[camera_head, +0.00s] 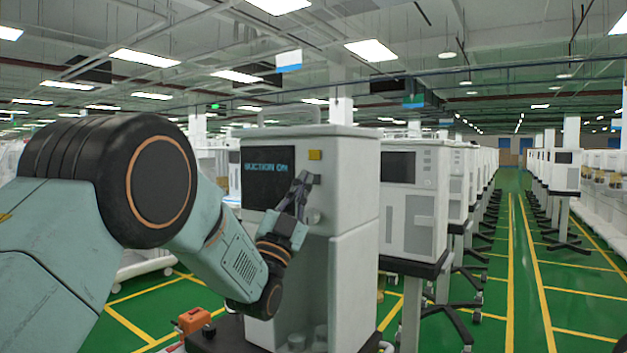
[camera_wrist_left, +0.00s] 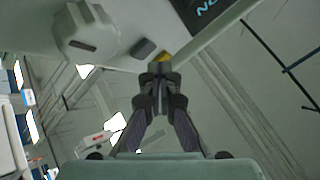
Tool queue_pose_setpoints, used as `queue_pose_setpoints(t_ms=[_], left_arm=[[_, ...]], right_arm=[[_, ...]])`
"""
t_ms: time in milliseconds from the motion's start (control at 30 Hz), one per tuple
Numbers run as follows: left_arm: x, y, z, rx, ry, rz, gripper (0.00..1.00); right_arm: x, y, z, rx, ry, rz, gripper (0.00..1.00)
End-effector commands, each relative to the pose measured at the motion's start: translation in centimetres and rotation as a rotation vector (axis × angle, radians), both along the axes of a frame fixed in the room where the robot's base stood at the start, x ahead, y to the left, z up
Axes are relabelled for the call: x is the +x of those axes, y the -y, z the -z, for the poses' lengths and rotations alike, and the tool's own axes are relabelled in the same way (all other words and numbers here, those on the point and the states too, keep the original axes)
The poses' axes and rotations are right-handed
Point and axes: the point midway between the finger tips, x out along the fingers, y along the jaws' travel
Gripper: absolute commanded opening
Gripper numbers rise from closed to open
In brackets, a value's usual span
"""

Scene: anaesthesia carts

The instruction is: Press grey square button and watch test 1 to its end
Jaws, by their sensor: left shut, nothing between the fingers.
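The nearest white anaesthesia cart (camera_head: 355,190) has a dark screen (camera_head: 268,177) with blue letters, partly readable as "UCTION ON". A yellow square button (camera_head: 315,155) sits right of the screen. My left gripper (camera_head: 304,178) is shut and empty, in front of the panel just below the yellow button. In the left wrist view its closed fingertips (camera_wrist_left: 158,70) overlap the yellow button's edge. The grey square button (camera_wrist_left: 143,47) shows beside them, between the yellow button and a large pale knob (camera_wrist_left: 86,32); contact is not clear. In the head view the fingers seem to hide it.
More white carts (camera_head: 413,200) stand in a row behind and to the right. A green aisle (camera_head: 520,270) with yellow lines runs free at the right. An orange object (camera_head: 193,320) is low by the cart's left side.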

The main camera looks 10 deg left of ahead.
Motion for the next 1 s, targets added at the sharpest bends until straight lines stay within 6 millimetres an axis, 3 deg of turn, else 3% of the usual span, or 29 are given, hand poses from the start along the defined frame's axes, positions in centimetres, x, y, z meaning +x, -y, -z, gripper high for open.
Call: queue_pose_setpoints(t_ms=[1000], left_arm=[[1.1, 0.4, 0.0, 0.000, 0.000, 0.000, 0.00]], right_arm=[[0.0, 0.0, 0.6, 0.000, 0.000, 0.000, 0.40]])
